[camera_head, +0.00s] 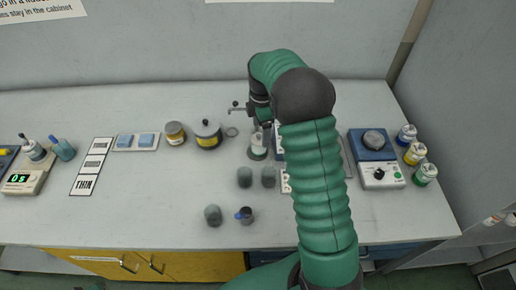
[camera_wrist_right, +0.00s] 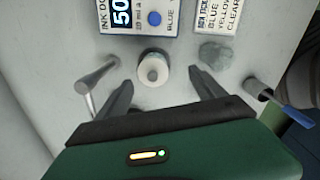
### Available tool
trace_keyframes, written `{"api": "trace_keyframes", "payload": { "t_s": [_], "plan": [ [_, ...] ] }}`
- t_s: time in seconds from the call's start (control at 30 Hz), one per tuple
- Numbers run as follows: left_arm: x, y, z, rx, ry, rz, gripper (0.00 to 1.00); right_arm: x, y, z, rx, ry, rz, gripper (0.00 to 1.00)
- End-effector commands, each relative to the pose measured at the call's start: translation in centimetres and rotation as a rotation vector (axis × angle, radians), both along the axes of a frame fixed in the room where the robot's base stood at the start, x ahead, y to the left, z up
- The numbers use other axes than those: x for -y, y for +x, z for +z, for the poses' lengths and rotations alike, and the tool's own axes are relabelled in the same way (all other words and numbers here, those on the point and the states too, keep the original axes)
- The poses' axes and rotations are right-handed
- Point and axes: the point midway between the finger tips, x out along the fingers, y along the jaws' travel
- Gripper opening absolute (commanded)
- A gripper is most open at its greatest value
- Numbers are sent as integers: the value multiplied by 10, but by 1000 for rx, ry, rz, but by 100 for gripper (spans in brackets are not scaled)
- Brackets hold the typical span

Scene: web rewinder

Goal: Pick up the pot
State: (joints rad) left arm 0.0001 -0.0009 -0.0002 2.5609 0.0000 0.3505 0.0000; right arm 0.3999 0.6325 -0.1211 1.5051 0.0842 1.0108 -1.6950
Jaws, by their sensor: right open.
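A dark, round, lidded pot (camera_head: 208,134) with a yellow band and a knob on top stands upright left of the middle of the bench. A small pale pot or bottle with a white, knobbed top (camera_head: 257,150) stands to its right; it also appears to be the round white thing (camera_wrist_right: 153,67) in the wrist view. Which one the task means is unclear. My right gripper (camera_head: 265,124) is open, pointing down, partly hidden by my arm. In the wrist view its fingers (camera_wrist_right: 161,76) straddle the white-topped thing without visible contact. My left gripper is not in view.
A brown jar (camera_head: 175,133) stands left of the dark pot. Several grey lumps (camera_head: 245,177) lie in front. A blue-and-white device (camera_head: 381,176) and coloured jars (camera_head: 414,153) stand at right. A metal rod-like piece (camera_wrist_right: 97,77) is beside the left finger.

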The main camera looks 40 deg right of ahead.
Motion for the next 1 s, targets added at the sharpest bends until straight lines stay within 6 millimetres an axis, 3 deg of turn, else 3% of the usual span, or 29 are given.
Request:
{"api": "trace_keyframes", "payload": {
  "t_s": [0.1, 0.27, 0.5, 0.77, 1.0],
  "plan": [
    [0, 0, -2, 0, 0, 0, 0, 1, 0, -26, -2, 1, 1, 79],
    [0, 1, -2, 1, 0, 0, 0, 1, -1, -41, 0, 1, -1, 79],
    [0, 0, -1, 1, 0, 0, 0, 3, 7, -82, -1, -1, 0, 79],
    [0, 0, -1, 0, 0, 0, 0, 3, 7, -87, 3, -1, -1, 79],
    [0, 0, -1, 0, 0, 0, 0, 4, 7, -88, 3, -1, -2, 49]
  ]
}}
